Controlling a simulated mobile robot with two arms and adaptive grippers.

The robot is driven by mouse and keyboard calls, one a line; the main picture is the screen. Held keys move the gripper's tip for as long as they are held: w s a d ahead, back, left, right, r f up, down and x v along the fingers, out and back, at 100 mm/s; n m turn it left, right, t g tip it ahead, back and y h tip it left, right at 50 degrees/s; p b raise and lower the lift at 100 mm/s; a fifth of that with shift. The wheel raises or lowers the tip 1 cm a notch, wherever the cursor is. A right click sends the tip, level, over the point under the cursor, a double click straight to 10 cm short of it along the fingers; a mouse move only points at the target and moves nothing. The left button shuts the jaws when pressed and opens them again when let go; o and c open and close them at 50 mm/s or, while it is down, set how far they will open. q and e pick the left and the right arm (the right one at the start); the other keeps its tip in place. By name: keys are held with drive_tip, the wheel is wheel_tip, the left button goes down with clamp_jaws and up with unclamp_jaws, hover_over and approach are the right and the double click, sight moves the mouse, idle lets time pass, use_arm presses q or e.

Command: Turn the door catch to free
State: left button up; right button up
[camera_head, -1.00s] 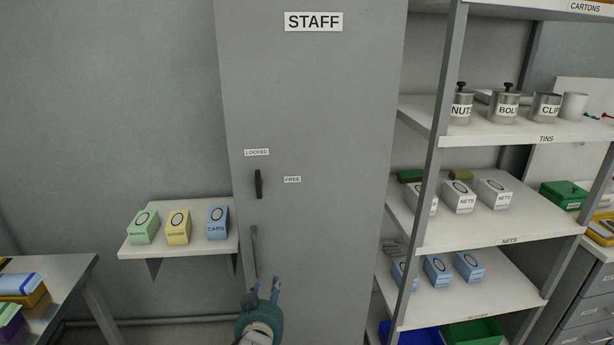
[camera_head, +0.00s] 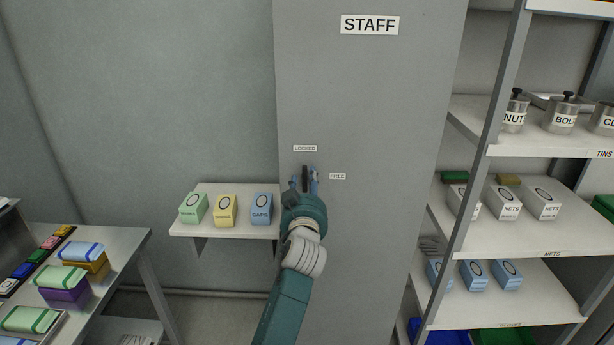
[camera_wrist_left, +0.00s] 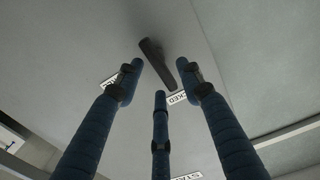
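The dark door catch (camera_head: 305,172) is on the grey STAFF door (camera_head: 400,130). It stands upright, its top end toward the LOCKED label (camera_head: 305,148); the FREE label (camera_head: 338,176) is to its right. My left gripper (camera_head: 304,183) is at the catch in the head view, with blue fingers on either side of its lower part. In the left wrist view the catch (camera_wrist_left: 157,62) lies ahead between the spread fingertips (camera_wrist_left: 158,78), with gaps around it. The left gripper is open and I see no contact. My right gripper is in neither view.
A small wall shelf (camera_head: 235,230) with CAPS and other boxes stands left of the door. A rack (camera_head: 470,230) of tins and boxes stands close on the right. A bench (camera_head: 115,245) with coloured packs is at the lower left.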

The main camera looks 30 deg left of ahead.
use_arm(q)
drive_tip(key=shift+x, duration=0.85)
clamp_jaws()
